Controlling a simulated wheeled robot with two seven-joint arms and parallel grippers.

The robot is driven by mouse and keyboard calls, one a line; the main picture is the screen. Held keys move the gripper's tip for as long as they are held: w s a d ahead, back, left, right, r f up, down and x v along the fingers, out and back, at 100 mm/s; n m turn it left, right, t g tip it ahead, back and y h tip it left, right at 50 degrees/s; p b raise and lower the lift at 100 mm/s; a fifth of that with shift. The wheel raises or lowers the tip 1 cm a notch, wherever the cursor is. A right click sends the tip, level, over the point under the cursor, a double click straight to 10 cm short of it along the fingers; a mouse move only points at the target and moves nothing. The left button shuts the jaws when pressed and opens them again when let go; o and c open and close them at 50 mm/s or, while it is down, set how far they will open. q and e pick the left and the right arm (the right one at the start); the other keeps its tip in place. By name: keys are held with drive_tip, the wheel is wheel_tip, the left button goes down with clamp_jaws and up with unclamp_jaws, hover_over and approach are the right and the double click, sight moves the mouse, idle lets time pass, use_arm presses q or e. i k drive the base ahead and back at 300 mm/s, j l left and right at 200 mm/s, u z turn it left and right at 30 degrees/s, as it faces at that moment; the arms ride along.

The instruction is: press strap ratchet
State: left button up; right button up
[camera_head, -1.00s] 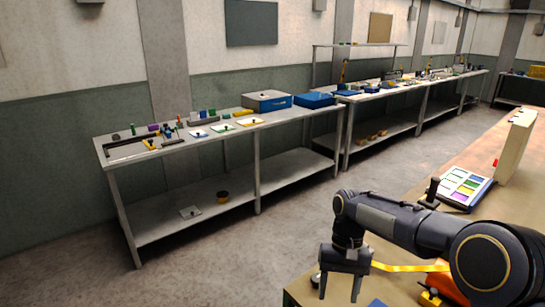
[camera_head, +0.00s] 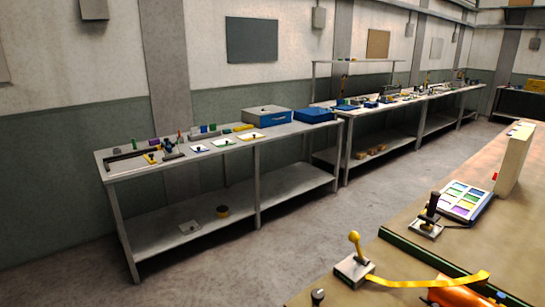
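A small lever unit with a yellow knobbed handle (camera_head: 356,246), which looks like the strap ratchet, stands on a pale metal base (camera_head: 350,270) near the left edge of the brown table (camera_head: 400,257). Its handle stands nearly upright, tilted slightly left. A yellow strap (camera_head: 408,283) runs from beside this base to the right, over an orange rounded body (camera_head: 460,298) that is cut off by the bottom edge. Neither of my grippers is in view.
A dark green bar (camera_head: 425,257) lies behind the strap. Further back are a black-handled lever unit (camera_head: 428,219), a panel of coloured squares (camera_head: 464,200) and an upright beige board (camera_head: 514,158). A dark knob (camera_head: 317,297) sits at the near left. Grey workbenches (camera_head: 200,165) line the wall.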

sight(354, 237)
drive_tip(key=i+j, duration=0.65)
drive_tip(key=i+j+z, duration=0.1)
drive_tip(key=z, duration=0.35)
drive_tip(key=i+j+z, duration=0.1)
drive_tip(key=z, duration=0.3)
drive_tip(key=i+j+z, duration=0.1)
drive_tip(key=j+z, duration=0.15)
drive_tip(key=z, duration=0.2)
drive_tip(key=j+z, duration=0.15)
drive_tip(key=z, duration=0.3)
